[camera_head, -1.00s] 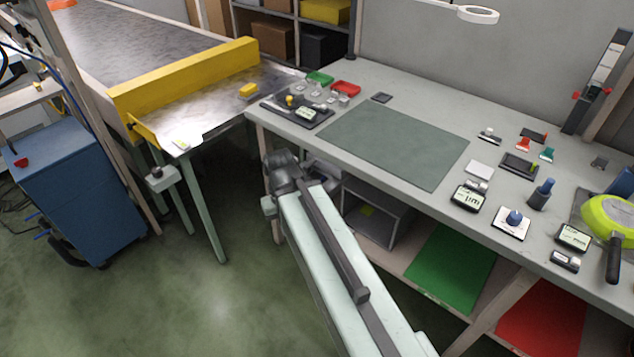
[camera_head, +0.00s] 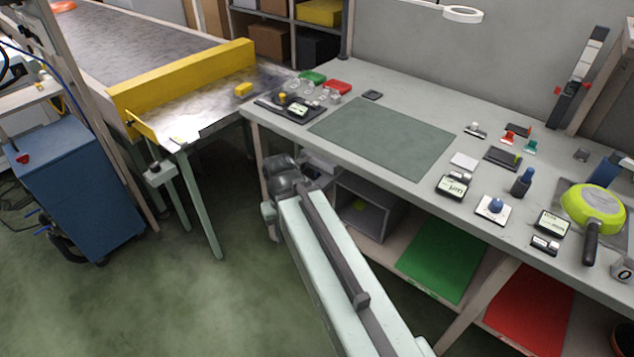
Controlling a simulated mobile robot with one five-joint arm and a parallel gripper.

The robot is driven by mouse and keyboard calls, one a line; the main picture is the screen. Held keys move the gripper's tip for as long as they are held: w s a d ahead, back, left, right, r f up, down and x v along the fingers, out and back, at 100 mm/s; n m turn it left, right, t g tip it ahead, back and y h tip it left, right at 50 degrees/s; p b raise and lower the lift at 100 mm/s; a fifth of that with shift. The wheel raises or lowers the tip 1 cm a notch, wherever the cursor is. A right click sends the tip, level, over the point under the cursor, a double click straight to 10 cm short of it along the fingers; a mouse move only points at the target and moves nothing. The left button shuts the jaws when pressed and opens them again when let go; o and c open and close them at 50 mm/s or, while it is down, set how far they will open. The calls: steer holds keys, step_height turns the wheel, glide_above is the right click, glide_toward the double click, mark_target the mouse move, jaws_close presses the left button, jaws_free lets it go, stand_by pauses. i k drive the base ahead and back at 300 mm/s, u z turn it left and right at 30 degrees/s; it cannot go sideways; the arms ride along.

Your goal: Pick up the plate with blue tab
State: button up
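A white square plate with a round blue knob (camera_head: 493,208) lies on the right part of the grey workbench (camera_head: 390,92). It is the clearest match for a plate with a blue part; a separate tab cannot be made out. A dark blue block (camera_head: 605,170) stands farther right, partly behind a green pan. My arm reaches up from the bottom to a dark joint in front of the bench's left end, well left of the plate. My gripper's fingers do not show.
A grey-green mat (camera_head: 382,138) lies clear. A conveyor (camera_head: 130,45) and blue cabinet (camera_head: 75,190) stand left.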

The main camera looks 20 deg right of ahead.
mark_target(312, 174)
steer(key=z, duration=0.1)
steer(key=k, duration=0.25)
steer(key=u, duration=0.65)
steer(key=i, duration=1.1)
steer(key=u, duration=0.75)
steer(key=k, duration=0.9)
steer(key=u, duration=0.15)
steer(key=i, duration=0.9)
steer(key=z, duration=0.05)
